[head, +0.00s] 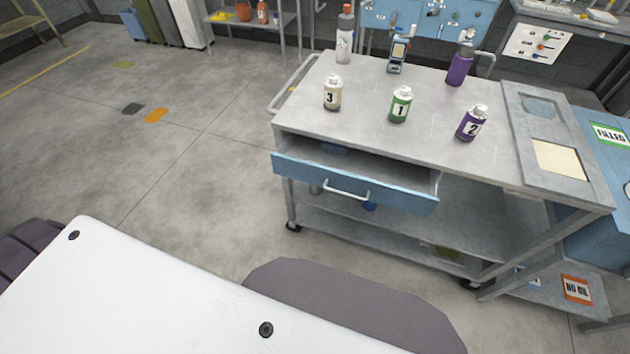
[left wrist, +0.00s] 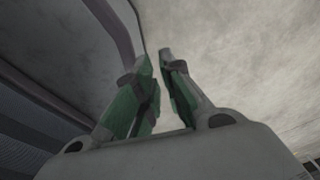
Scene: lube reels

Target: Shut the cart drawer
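The cart drawer (head: 355,185) has a blue front and a pale bar handle (head: 346,190). In the head view it stands pulled out from under the grey cart top (head: 365,112), its inside showing behind the front. My left gripper (left wrist: 161,62) shows only in the left wrist view. Its two green and grey fingers lean in close together, with nothing seen held between them. The drawer is not seen in that view, so its distance from the gripper cannot be told. My right gripper is in neither view.
Bottles 3 (head: 333,93), 1 (head: 400,105) and 2 (head: 472,123) stand on the cart top. A purple bottle (head: 460,66) and a grey bottle (head: 345,38) stand behind them. A blue cabinet (head: 597,240) is at the right.

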